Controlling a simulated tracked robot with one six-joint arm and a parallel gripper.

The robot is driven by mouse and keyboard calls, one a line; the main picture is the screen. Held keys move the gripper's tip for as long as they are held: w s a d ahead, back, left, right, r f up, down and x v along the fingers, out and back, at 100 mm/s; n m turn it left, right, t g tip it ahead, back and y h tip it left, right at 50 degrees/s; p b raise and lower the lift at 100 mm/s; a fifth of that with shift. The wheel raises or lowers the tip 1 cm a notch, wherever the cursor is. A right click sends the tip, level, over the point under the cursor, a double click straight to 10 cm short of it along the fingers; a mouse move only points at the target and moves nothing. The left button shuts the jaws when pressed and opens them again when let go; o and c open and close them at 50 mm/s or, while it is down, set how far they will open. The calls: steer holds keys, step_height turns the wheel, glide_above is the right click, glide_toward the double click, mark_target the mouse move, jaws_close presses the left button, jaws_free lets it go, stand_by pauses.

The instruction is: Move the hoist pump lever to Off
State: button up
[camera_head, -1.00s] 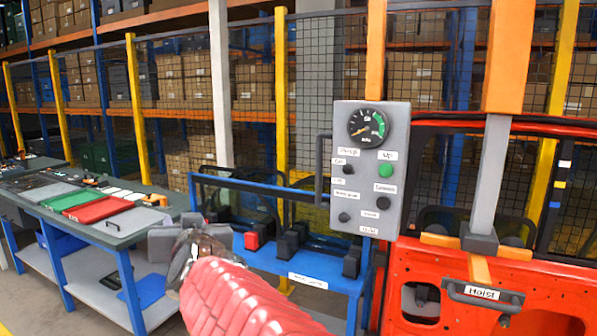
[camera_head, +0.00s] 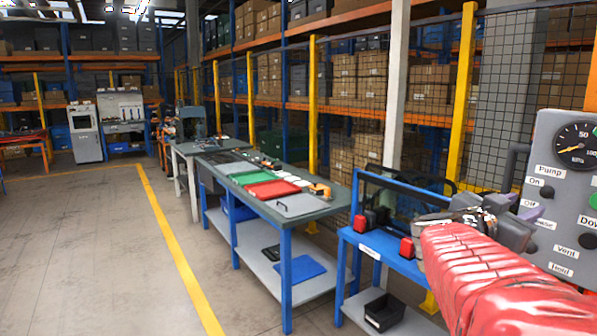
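The grey hoist control panel (camera_head: 572,150) is cut off at the right edge. Below its Pump label (camera_head: 550,171) sits a small black pump lever (camera_head: 547,192), just right of and between the On label (camera_head: 534,181) and the Off label (camera_head: 529,203). Which way it points is too small to tell. My gripper (camera_head: 522,207), at the end of my red-sleeved arm, shows at the panel's lower left edge, left of and below the lever. Contact with the panel cannot be told. My arm hides part of the gripper, so its opening is unclear.
A blue stand (camera_head: 377,243) and a long workbench (camera_head: 325,210) stand left of my arm. The floor (camera_head: 110,250) at left is open.

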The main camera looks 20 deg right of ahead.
mark_target(544, 196)
steer(key=shift+d, duration=0.1)
steer(key=d, duration=0.9)
steer(key=w+d, duration=0.1)
steer(key=d, duration=0.3)
steer(key=shift+w+d, duration=0.1)
steer(key=shift+d, duration=0.2)
steer(key=shift+c, duration=0.2)
jaws_close()
